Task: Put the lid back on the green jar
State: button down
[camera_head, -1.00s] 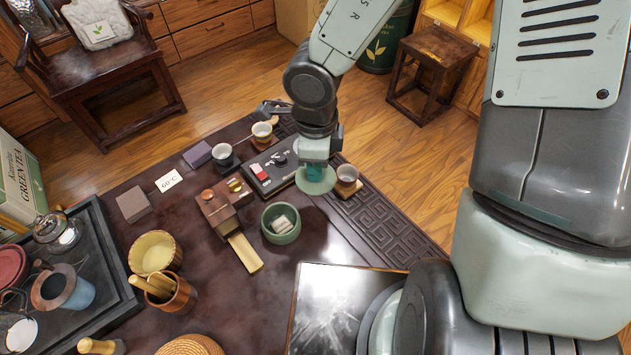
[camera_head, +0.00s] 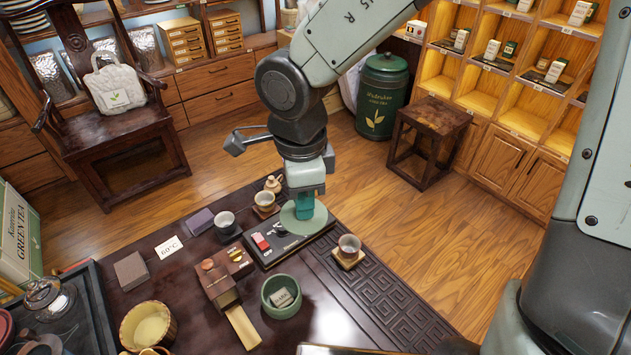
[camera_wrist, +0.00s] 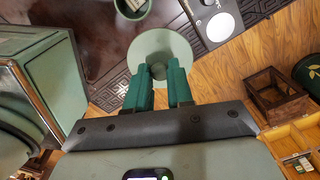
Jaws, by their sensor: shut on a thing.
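The green jar (camera_head: 281,297) stands open on the dark tea table, with a pale piece inside. It also shows at the top edge of the wrist view (camera_wrist: 132,6), partly cut off. My gripper (camera_head: 304,208) is shut on the knob of a round, pale green lid (camera_head: 306,228), held roughly level. The wrist view shows both teal fingers of the gripper (camera_wrist: 158,72) on either side of the knob, with the lid (camera_wrist: 160,45) beyond. In the head view the lid appears above and right of the jar, apart from it, overlapping the black scale. Its exact height is unclear.
A wooden box (camera_head: 213,283) with a drawer is left of the jar.

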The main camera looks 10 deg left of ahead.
jog(key=shift+s+a+f+n, duration=0.9)
jog(key=shift+f+n, duration=0.6)
jog(key=shift+f, duration=1.35)
jog(key=shift+s+a+f+n, duration=0.6)
jog(key=shift+s+f+n, duration=0.7)
jog(key=shift+f, duration=1.55)
jog(key=shift+s+a+f+n, duration=0.8)
jog(key=shift+f+n, duration=0.9)
jog(key=shift+f, duration=1.15)
jog(key=shift+f, duration=0.2)
jog(key=shift+c, duration=2.2)
grip_release()
jog(key=shift+r, duration=0.1)
notch_tip(320, 180, up, 7)
